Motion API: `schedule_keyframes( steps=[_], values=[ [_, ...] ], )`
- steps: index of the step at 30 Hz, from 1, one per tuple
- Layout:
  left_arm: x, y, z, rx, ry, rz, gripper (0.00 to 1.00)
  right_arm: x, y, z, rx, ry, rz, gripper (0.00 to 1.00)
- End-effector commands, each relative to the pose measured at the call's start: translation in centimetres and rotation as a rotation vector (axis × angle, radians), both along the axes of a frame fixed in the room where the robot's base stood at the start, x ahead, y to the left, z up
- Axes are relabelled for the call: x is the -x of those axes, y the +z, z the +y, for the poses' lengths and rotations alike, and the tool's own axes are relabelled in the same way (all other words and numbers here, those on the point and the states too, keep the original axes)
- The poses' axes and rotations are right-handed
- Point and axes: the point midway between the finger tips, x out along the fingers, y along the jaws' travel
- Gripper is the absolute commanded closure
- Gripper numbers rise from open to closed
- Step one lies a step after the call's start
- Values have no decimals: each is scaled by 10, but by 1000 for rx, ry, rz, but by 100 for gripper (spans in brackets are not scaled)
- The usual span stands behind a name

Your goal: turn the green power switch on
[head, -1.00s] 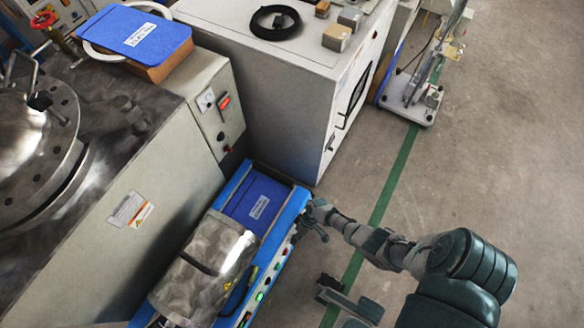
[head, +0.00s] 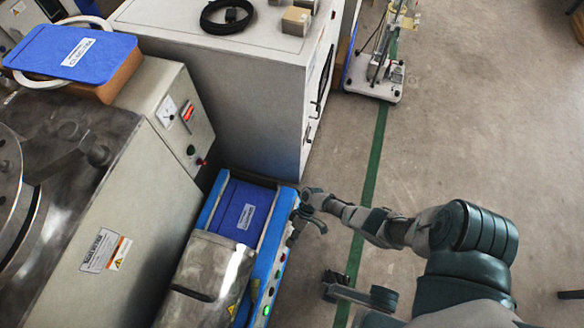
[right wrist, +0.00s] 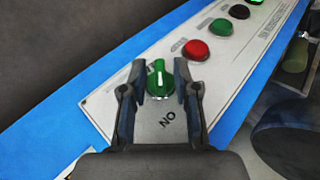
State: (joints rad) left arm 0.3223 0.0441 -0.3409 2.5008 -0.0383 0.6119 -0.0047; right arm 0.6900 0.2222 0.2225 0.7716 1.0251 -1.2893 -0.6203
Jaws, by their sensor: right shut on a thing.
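The green power switch (right wrist: 158,80) is a round knob with a raised bar and a pale mark pointing toward the top of the right wrist view. It sits on the white strip of a blue-framed machine (head: 272,250). My right gripper (right wrist: 162,84) has a finger on each side of the knob and is shut on it. Black lettering, apparently ON and seen upside down, lies below the knob between the fingers. In the head view my right gripper (head: 302,222) is at the machine's right edge and hides the switch.
A red button (right wrist: 196,50) and several other buttons follow along the panel, the far one lit green (head: 266,310). A large grey cabinet (head: 250,90) stands behind the machine. Open floor (head: 480,120) with a green line lies to the right.

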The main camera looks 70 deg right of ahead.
Motion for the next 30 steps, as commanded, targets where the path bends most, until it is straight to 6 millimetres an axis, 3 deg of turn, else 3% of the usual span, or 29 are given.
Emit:
schedule_keyframes(
  steps=[2, 3, 4, 14, 30],
  values=[
    [0, 0, 0, 0, 0, 0, 100, 3, -2, -3, 7, -1, 5, 100],
    [0, 0, 0, 0, 0, 0, 100, 3, -2, -3, 8, -1, 5, 65],
    [0, 0, 0, 0, 0, 0, 100, 3, -2, -3, 8, -1, 5, 64],
    [4, 1, 0, 0, 0, 1, 100, 2, 2, -5, 6, -1, 2, 64],
    [4, 1, 0, 1, 0, -2, 100, 12, 72, -77, 7, -1, 5, 64]
  ],
)
